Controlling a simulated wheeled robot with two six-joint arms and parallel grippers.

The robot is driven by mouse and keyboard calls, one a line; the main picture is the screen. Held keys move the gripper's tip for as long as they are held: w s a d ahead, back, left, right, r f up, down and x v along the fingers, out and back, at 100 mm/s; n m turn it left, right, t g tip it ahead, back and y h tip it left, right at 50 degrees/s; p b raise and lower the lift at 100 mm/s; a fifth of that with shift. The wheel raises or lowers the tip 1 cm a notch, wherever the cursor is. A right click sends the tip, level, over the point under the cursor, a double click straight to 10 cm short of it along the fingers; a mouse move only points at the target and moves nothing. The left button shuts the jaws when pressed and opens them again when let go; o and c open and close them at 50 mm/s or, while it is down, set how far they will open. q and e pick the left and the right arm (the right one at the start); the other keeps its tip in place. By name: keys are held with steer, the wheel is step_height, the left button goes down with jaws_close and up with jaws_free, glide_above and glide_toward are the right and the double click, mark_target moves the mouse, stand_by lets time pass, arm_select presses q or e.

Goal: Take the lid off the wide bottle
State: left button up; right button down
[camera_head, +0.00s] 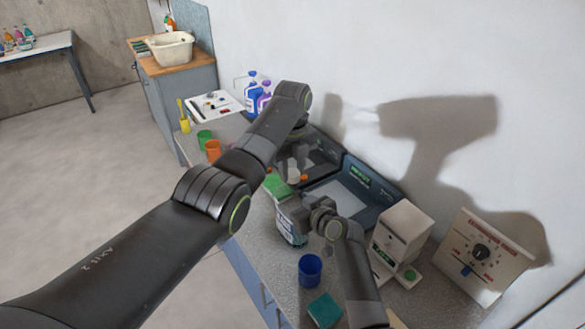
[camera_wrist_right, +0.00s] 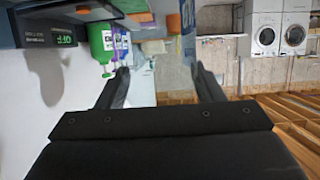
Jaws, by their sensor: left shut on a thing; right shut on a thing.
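The wide bottle (camera_head: 292,228), pale with a blue and white label, stands on the grey worktop. My right gripper (camera_head: 321,218) is shut on its right side. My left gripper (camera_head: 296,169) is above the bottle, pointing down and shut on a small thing. An orange piece (camera_head: 303,178), which looks like the lid, shows at its fingertips. Whether it touches the bottle's mouth is hidden.
A green block-like thing (camera_head: 277,186) is close to the bottle. A blue cup (camera_head: 310,268) and teal sponge (camera_head: 325,310) are in front. A white device (camera_head: 402,232) and dial panel (camera_head: 482,254) are at right. Orange (camera_head: 213,149) and green cups (camera_head: 205,138) stand behind.

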arm_select(q)
steer(key=n, duration=1.4)
steer(key=shift+r+n, duration=0.1)
steer(key=shift+n, duration=0.2)
steer(key=n, duration=0.4)
steer(key=shift+n, duration=0.4)
steer(key=n, duration=0.3)
steer(key=shift+w, duration=0.1)
steer(key=n, duration=1.1)
steer(key=shift+r, duration=0.1)
steer(key=n, duration=1.7)
steer(key=shift+a, duration=0.1)
steer(key=shift+r, duration=0.2)
